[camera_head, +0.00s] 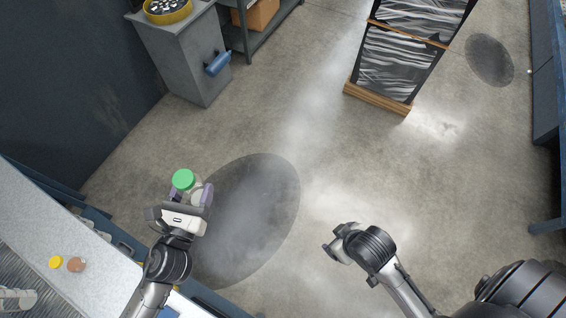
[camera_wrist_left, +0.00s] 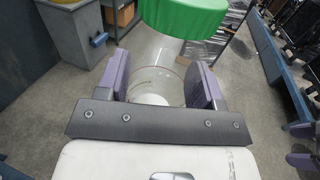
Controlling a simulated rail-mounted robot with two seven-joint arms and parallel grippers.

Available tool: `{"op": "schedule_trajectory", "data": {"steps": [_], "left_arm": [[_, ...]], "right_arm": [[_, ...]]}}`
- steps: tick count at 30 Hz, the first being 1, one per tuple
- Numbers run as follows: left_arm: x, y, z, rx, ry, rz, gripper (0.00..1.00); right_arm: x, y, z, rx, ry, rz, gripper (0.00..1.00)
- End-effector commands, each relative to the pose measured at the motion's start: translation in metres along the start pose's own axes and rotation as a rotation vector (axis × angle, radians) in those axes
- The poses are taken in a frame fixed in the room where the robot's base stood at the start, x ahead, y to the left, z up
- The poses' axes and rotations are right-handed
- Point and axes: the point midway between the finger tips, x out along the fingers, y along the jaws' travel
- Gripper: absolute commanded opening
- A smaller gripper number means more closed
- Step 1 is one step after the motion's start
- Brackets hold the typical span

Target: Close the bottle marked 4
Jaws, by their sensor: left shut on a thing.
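My left gripper (camera_head: 192,193) is shut on a clear bottle (camera_head: 196,190) and holds it above the floor, beyond the counter's edge. The bottle has a green cap (camera_head: 183,180) at its top. In the left wrist view the clear bottle (camera_wrist_left: 158,75) is between the two purple fingers, with the green cap (camera_wrist_left: 185,18) above it. The cap looks offset from the bottle's body in this view; I cannot tell how well it is seated. No number is readable on the bottle. My right gripper (camera_head: 333,250) is over the floor, apart from the bottle; its jaws are unclear.
The light counter (camera_head: 30,220) at lower left carries a yellow round piece (camera_head: 56,262) and a brown one (camera_head: 77,265). A grey cabinet (camera_head: 180,60) with a blue handle stands at the back. A wrapped stack (camera_head: 392,65) stands on a pallet. The middle floor is clear.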

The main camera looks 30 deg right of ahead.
Motion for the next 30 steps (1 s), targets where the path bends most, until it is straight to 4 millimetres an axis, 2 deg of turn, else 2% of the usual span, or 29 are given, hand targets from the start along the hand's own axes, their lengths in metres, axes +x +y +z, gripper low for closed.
{"op": "schedule_trajectory", "data": {"steps": [4,23,26,30], "left_arm": [[0.0,0.0,0.0,0.0,-0.001,0.0,0.0],[0.0,0.0,0.0,0.0,-0.001,0.0,0.0],[-0.002,-0.002,-0.007,-0.001,0.0,0.0,0.0],[-0.01,-0.011,-0.038,-0.007,0.003,-0.001,0.0]], "right_arm": [[-0.001,0.0,0.007,0.012,-0.024,-0.004,0.79],[-0.001,0.0,0.006,0.01,-0.022,-0.004,0.79],[0.003,0.0,0.007,0.01,-0.022,-0.004,0.79],[0.015,-0.001,0.012,0.009,-0.022,-0.003,0.79]]}}
